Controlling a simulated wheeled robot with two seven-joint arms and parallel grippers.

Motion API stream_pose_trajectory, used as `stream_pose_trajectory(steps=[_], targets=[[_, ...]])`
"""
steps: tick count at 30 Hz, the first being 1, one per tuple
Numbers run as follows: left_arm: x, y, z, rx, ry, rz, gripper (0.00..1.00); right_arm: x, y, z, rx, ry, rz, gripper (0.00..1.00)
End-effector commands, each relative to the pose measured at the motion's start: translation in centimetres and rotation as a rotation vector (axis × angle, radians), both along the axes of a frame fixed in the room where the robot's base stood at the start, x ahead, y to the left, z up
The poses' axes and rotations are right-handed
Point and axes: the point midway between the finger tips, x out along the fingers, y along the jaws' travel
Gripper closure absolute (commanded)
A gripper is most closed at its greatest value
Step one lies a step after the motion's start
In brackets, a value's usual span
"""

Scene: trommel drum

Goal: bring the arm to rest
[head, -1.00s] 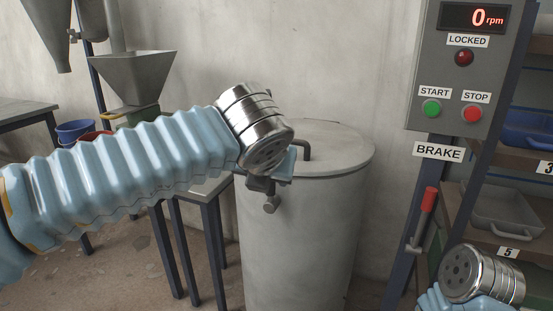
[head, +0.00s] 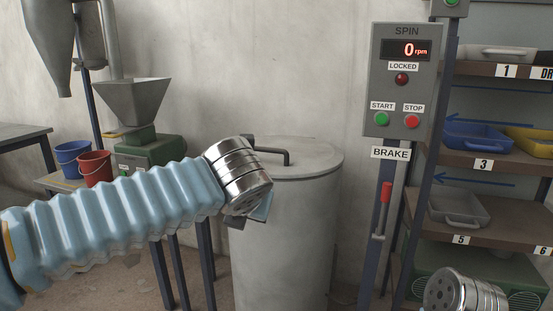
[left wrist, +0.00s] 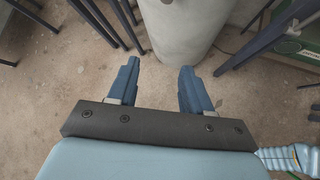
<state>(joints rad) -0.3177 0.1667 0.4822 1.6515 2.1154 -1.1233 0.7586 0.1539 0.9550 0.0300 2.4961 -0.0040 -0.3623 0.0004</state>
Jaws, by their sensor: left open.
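My left arm reaches in from the left in the head view, with its silver wrist in front of the grey drum. My left gripper (head: 250,215) shows only in part below the wrist. In the left wrist view my left gripper (left wrist: 160,85) points down with two blue fingers wide apart and nothing between them. The base of the grey drum (left wrist: 185,35) stands beyond the fingertips, apart from them. Of my right arm, only the silver wrist shows at the bottom right of the head view; its gripper is out of sight.
A control panel (head: 402,80) reads 0 rpm, its LOCKED lamp dark red. Below it is a red-handled brake lever (head: 385,195). The lidded drum (head: 290,230) stands in the middle. Shelves with trays (head: 475,135) are at right. Blue (head: 72,158) and red (head: 95,168) buckets stand at left.

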Motion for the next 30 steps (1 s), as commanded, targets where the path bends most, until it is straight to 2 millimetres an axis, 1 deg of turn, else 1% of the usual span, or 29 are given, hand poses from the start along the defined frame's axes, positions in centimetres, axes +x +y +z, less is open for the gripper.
stream_pose_trajectory(steps=[5,8,11,14,17,18,20,21,23,24,25,26,27,29,30], targets=[[2.3,1.1,-2.7,0.124,-0.015,-0.037,0.51,0.0,0.0,0.0,0.0,0.001,0.0,0.58],[4.0,2.0,-5.0,0.228,-0.02,-0.074,0.51,0.0,0.0,0.0,0.0,0.001,0.0,0.58],[5.9,3.0,-8.1,0.362,-0.024,-0.138,0.51,-0.1,0.0,0.0,0.0,0.001,0.0,0.58],[7.8,4.1,-12.1,0.521,-0.017,-0.235,0.51,-0.1,0.0,0.0,0.0,0.001,0.0,0.58],[9.3,5.2,-17.6,0.711,0.004,-0.391,0.51,-0.1,0.0,0.0,0.0,0.001,0.0,0.58],[9.7,5.5,-20.5,0.794,0.017,-0.479,0.51,-0.1,0.0,0.0,0.0,0.001,0.0,0.58],[9.7,5.9,-25.4,0.924,0.041,-0.644,0.51,-0.1,0.0,0.0,0.0,0.001,0.0,0.58],[9.2,6.1,-28.9,1.002,0.06,-0.771,0.51,-0.1,0.0,0.0,0.0,0.001,0.0,0.58],[7.8,6.1,-34.1,1.098,0.08,-0.975,0.51,-0.1,0.0,0.0,0.0,0.001,0.0,0.58],[6.4,6.1,-37.3,1.145,0.089,-1.112,0.51,-0.1,0.0,0.0,0.0,0.001,0.0,0.58],[5.1,6.0,-39.6,1.173,0.092,-1.217,0.51,-0.1,0.0,0.0,0.0,0.001,0.0,0.58],[3.7,5.9,-41.9,1.192,0.095,-1.322,0.51,-0.1,0.0,0.0,0.0,0.001,0.0,0.58],[1.5,5.8,-44.6,1.209,0.092,-1.462,0.51,-0.1,0.0,0.0,0.0,0.001,0.0,0.58],[-2.2,5.5,-48.3,1.213,0.077,-1.665,0.51,0.0,0.0,0.0,0.0,0.001,0.0,0.58],[-4.7,5.4,-50.4,1.205,0.058,-1.794,0.51,-0.1,0.0,0.0,0.0,0.001,0.0,0.58]])
